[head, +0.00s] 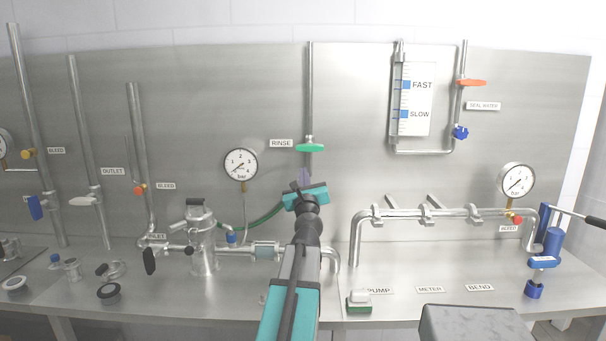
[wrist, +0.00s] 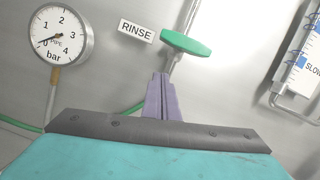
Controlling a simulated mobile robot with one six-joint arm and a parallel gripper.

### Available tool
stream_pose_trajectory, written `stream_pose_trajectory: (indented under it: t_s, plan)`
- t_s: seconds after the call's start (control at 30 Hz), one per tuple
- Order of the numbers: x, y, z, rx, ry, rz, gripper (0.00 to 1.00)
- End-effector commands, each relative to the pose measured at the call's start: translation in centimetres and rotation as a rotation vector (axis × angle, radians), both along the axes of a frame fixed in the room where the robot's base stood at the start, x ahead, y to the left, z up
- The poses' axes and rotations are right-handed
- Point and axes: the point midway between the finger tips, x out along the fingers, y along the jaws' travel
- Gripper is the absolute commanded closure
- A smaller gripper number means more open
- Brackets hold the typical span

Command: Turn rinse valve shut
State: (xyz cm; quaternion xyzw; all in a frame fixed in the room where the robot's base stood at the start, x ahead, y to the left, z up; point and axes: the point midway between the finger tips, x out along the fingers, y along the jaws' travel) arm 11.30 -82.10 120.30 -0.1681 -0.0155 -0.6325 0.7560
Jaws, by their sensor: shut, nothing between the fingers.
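The rinse valve has a green handle (head: 310,148) on a vertical steel pipe, beside the RINSE label (head: 281,143). In the head view the handle lies crosswise to the pipe. In the wrist view the green handle (wrist: 186,44) shows at the upper middle, just above and right of my fingertips. My gripper (head: 304,175) is shut and empty, its purple fingers together, below the handle. The fingers (wrist: 162,80) also show in the wrist view, apart from the handle as far as I can tell. The lower pipe is partly hidden behind my gripper.
A pressure gauge (head: 241,164) hangs left of the valve. A green hose (head: 265,218) runs behind my gripper. A steel filter housing (head: 202,240) stands at left. A flow meter (head: 414,98) and a steel pipe run (head: 450,213) are at right. The panel around the handle is clear.

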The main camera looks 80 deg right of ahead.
Motion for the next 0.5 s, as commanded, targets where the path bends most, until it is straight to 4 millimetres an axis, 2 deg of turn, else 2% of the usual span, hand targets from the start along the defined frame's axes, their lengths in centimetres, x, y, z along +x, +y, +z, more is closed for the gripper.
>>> stream_pose_trajectory:
  t_s: [0.5]
  plan:
    - [-0.5, 5.0, -1.3, 0.000, 0.000, 0.003, 1.00]
